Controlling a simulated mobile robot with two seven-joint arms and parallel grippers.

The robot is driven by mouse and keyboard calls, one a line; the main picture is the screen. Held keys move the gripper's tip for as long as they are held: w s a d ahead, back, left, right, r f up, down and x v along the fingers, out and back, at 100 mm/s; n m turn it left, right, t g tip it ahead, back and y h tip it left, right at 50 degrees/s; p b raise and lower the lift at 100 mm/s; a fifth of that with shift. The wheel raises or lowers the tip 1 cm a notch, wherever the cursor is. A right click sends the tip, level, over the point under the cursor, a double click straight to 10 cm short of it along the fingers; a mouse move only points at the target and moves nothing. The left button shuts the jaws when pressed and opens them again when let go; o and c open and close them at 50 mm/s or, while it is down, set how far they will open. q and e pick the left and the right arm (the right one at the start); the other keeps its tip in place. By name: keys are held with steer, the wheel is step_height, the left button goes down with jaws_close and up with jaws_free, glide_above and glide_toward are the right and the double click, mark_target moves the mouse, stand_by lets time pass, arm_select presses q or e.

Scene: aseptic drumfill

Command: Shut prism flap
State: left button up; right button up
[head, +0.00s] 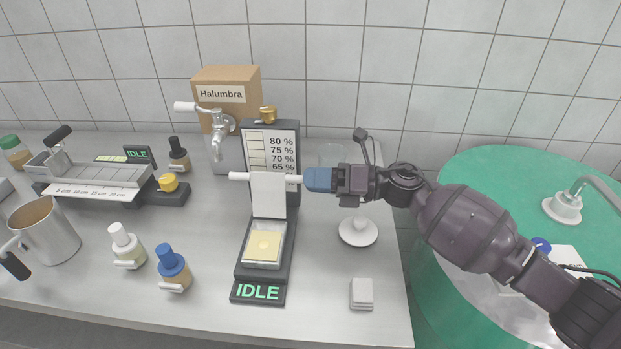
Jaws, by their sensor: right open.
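The prism flap (269,203) is a white plate standing raised on a dark instrument, with a white crossbar (249,177) along its top. Below it the prism bed (262,248) is uncovered and shows a pale yellow square. The instrument's front display (257,291) reads IDLE. My right gripper (307,180), with blue fingers, is at the right end of the crossbar. It is open; I cannot tell whether it touches the bar. My left gripper is not in view.
A percentage scale panel (270,150) stands behind the flap. Blue-capped (173,268) and white-capped (127,246) bottles stand left of the instrument. A stack of white pads (361,293) lies front right. A tap (217,132) and Halumbra box (227,80) are behind; a green drum (450,185) is right.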

steer(key=shift+a, duration=0.55)
jaws_close()
steer(key=shift+s+r, duration=0.1)
